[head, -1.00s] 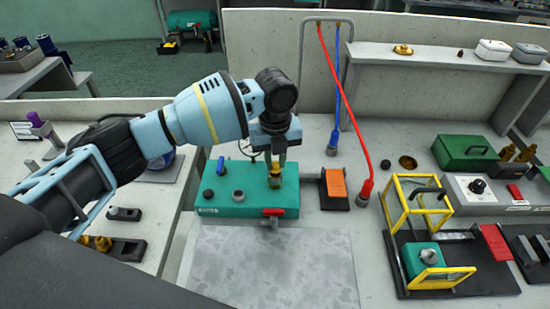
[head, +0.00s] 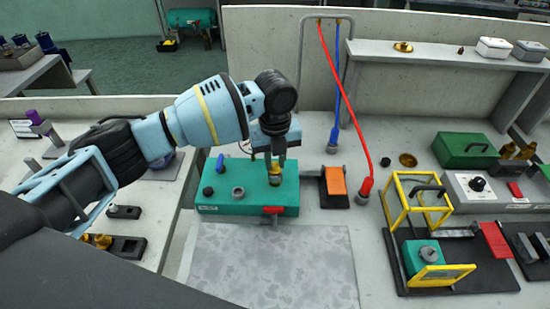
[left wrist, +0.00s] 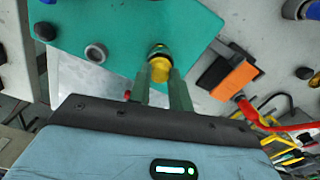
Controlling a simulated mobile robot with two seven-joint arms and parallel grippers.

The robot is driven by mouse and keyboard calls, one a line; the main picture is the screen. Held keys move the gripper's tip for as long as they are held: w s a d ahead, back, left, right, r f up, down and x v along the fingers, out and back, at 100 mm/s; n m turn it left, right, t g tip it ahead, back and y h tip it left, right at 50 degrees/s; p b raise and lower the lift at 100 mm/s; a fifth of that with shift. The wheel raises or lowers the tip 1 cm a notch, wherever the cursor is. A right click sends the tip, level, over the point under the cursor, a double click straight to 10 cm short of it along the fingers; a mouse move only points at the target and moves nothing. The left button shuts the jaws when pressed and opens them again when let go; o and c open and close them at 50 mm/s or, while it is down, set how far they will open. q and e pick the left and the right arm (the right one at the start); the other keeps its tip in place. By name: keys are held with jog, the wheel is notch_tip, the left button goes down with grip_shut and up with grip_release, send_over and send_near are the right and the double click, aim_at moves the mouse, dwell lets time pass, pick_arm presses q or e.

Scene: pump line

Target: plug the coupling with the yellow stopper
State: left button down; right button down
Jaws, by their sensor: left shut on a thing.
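My left gripper (head: 274,162) points down over the right part of a green box (head: 225,208). It is shut on the yellow stopper (head: 275,180). In the left wrist view the stopper (left wrist: 160,70) is between the two green fingers (left wrist: 162,92), at a dark round collar (left wrist: 160,52) on the box. This collar looks like the coupling; the fingers and stopper partly hide it. The stopper looks upright in the head view. I cannot tell how deep it sits. My right gripper is not in view.
The box also carries a grey ring fitting (head: 238,193), a black knob (head: 208,191), a blue lever (head: 220,163) and a red handle (head: 273,210). An orange pedal (head: 336,181) stands close on the right, then a red hose (head: 352,120). A grey mat (head: 270,262) lies clear in front.

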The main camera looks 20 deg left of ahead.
pick_arm(q)
jog(key=shift+f, duration=0.35)
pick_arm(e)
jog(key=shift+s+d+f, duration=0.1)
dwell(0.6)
pick_arm(q)
jog(key=c, duration=1.2)
grip_release()
jog(key=o, duration=0.3)
jog(key=shift+r+p, duration=0.65)
jog(key=shift+r, duration=1.25)
jog(key=shift+r+p, duration=0.5)
jog(key=shift+r, duration=1.15)
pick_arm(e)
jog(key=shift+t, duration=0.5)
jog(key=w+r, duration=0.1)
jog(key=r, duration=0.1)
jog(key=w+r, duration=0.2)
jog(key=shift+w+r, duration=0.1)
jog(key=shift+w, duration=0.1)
